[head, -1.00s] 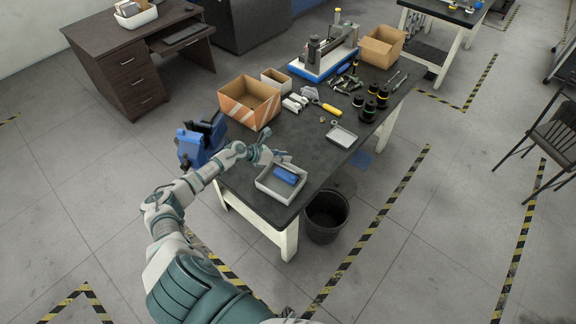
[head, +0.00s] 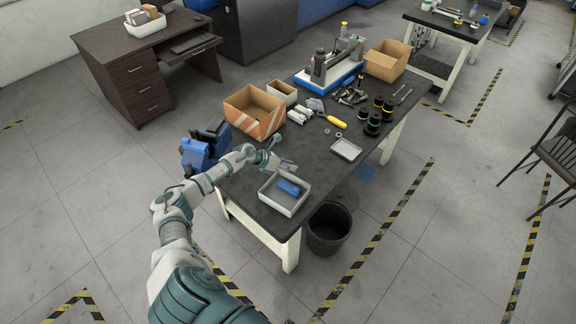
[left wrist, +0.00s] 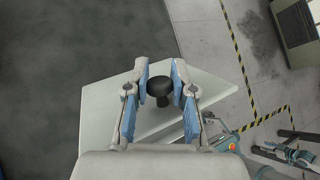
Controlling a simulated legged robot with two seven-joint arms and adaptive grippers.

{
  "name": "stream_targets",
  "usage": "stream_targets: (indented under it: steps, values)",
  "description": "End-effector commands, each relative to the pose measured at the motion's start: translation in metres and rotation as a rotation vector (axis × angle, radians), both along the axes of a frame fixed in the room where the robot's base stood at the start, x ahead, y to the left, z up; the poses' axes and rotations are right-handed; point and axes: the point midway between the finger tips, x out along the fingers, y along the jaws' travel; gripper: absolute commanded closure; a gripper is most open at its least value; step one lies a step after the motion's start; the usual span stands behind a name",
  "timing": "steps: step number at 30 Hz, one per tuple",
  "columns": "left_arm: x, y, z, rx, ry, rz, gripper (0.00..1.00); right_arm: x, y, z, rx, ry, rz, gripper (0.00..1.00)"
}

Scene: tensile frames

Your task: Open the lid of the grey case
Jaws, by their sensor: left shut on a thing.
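The grey case (head: 273,203) is an open, shallow box on the near end of the dark workbench, with a blue object (head: 289,187) inside. My left gripper (head: 272,157) is above the bench, just beyond the case. In the left wrist view my left gripper (left wrist: 160,72) has its two blue-padded fingers shut on a black knob (left wrist: 159,87). The knob stands on a light grey plate, the lid (left wrist: 103,105). In the head view the lid (head: 287,166) shows as a small pale piece beside the gripper, off the case. My right gripper is not in view.
A small grey tray (head: 346,149), a yellow-handled tool (head: 336,122) and black spools (head: 373,124) lie farther right. A black bin (head: 329,228) stands on the floor beside the bench.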

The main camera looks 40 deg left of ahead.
Motion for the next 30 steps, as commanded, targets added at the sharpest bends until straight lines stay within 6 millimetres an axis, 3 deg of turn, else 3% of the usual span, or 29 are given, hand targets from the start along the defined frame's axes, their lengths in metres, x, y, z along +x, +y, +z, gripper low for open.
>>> stream_targets:
  steps: [14,15,18,30]
  values:
    - [0.0013,0.0013,0.0026,-0.003,-0.006,0.001,1.00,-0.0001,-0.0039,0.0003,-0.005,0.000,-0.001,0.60]
    - [0.0014,0.0014,0.0026,-0.003,-0.006,0.002,0.73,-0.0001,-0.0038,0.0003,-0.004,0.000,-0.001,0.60]
    - [0.0013,0.0016,0.0022,-0.002,-0.005,0.002,0.51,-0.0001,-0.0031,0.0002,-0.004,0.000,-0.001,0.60]
    - [-0.0044,0.0062,0.0041,0.000,-0.002,0.001,0.51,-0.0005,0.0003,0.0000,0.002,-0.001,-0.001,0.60]
